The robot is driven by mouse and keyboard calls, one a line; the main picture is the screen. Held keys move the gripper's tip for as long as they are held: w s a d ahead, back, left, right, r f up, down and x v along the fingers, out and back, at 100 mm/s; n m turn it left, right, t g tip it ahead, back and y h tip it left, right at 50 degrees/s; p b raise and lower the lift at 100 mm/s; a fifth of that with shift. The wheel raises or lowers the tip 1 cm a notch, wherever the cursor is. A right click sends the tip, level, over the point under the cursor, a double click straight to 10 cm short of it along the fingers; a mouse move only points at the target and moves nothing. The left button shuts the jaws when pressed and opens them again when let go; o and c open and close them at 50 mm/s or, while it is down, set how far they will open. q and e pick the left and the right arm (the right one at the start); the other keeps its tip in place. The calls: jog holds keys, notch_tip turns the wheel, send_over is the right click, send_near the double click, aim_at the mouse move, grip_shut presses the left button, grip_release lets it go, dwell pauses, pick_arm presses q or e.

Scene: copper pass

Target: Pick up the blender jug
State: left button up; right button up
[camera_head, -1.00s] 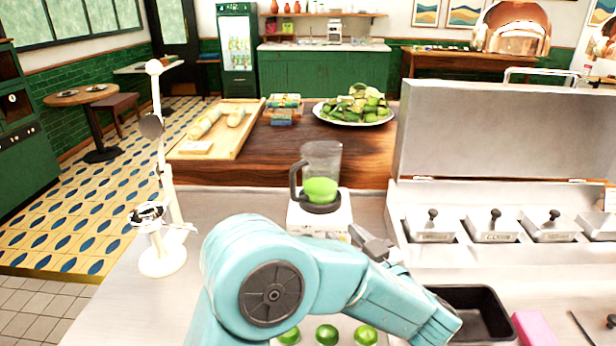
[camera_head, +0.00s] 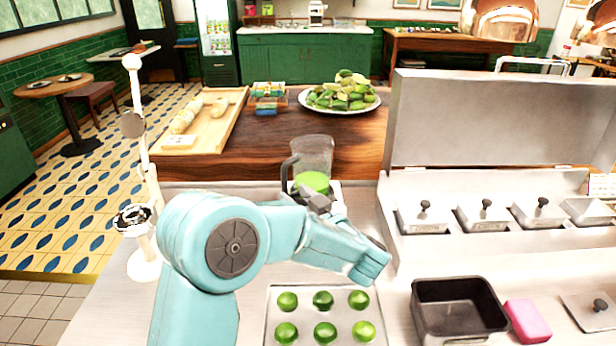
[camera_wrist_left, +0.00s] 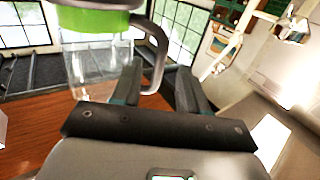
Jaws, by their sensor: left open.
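The blender jug (camera_head: 312,152) is clear with a dark handle at its left and green liquid low inside. It stands upright on the white blender base, mostly hidden behind my left arm. My left gripper (camera_head: 318,198) is in front of the jug's lower part. In the left wrist view the picture is turned over: the jug (camera_wrist_left: 95,55) is at upper left with its green liquid at the top. Its handle (camera_wrist_left: 161,50) shows between the two spread fingers of my open left gripper (camera_wrist_left: 160,85). I cannot tell whether they touch. My right gripper is not in view.
A tray of limes (camera_head: 322,315) lies in front of my arm. A black bin (camera_head: 460,310) and a pink block (camera_head: 527,320) are at right. A steel lidded unit (camera_head: 480,120) stands at back right. A white stand (camera_head: 142,180) is at left.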

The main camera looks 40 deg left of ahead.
aim_at(286, 188)
pick_arm(q)
jog(key=p+x, duration=0.1)
jog(key=x, duration=0.4)
jog(key=shift+a+r, duration=0.1)
jog(key=shift+a, duration=0.1)
jog(key=shift+d, duration=0.1)
grip_shut()
dwell(1.1)
